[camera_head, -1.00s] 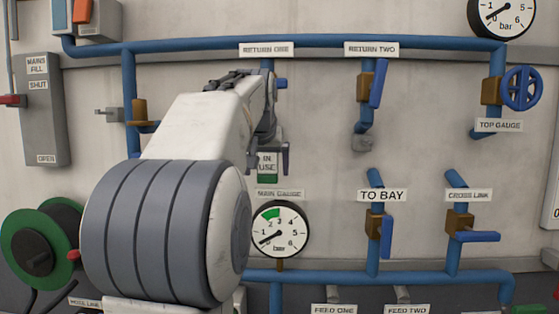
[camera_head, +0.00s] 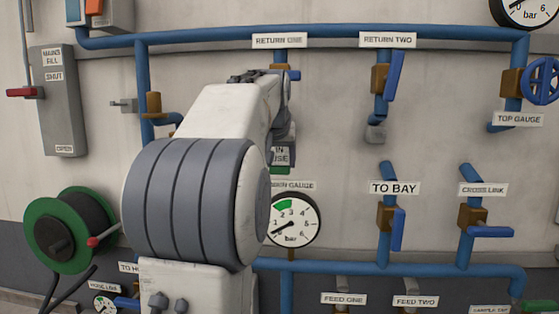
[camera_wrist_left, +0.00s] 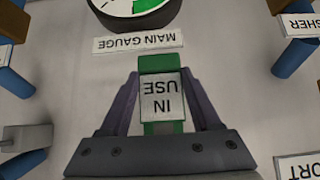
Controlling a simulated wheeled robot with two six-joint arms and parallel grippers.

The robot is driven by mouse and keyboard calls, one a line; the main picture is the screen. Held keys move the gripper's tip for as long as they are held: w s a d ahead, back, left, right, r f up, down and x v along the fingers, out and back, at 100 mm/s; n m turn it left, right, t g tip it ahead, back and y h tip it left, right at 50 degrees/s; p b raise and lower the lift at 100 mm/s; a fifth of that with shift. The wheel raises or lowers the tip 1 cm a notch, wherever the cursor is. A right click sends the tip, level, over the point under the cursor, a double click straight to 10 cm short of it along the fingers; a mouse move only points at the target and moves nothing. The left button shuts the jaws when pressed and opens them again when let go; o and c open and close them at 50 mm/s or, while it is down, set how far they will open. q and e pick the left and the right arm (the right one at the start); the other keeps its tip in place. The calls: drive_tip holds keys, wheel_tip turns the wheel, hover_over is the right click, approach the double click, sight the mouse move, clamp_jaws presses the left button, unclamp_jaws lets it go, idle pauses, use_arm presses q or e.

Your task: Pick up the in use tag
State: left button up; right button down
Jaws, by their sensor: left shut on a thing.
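The in use tag (camera_head: 281,157) is a green tag with a white label, by the wall just above the main gauge (camera_head: 292,219). In the left wrist view the tag (camera_wrist_left: 161,97) stands between the two purple-grey fingers, its lettering upside down. My left gripper (camera_head: 284,143) is shut on it. In the left wrist view the fingers (camera_wrist_left: 161,82) lie along both sides of the tag. In the head view my left arm hides part of the gripper and the tag's left side. I cannot tell whether the tag touches the wall. My right gripper is not in view.
Blue pipes (camera_head: 340,37) with valves surround the spot. The return one label (camera_head: 279,41) and its valve are above. The to bay valve (camera_head: 389,219) is lower right. A green hose reel (camera_head: 70,229) and a grey mains fill box (camera_head: 57,101) are at left.

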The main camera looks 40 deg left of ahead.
use_arm(q)
drive_tip(key=shift+r, duration=0.15)
drive_tip(key=shift+r, duration=0.45)
drive_tip(key=s+d+b, duration=0.8)
drive_tip(key=s+d, duration=0.2)
drive_tip(key=s, duration=0.5)
drive_tip(key=shift+r, duration=0.15)
drive_tip(key=shift+r, duration=0.35)
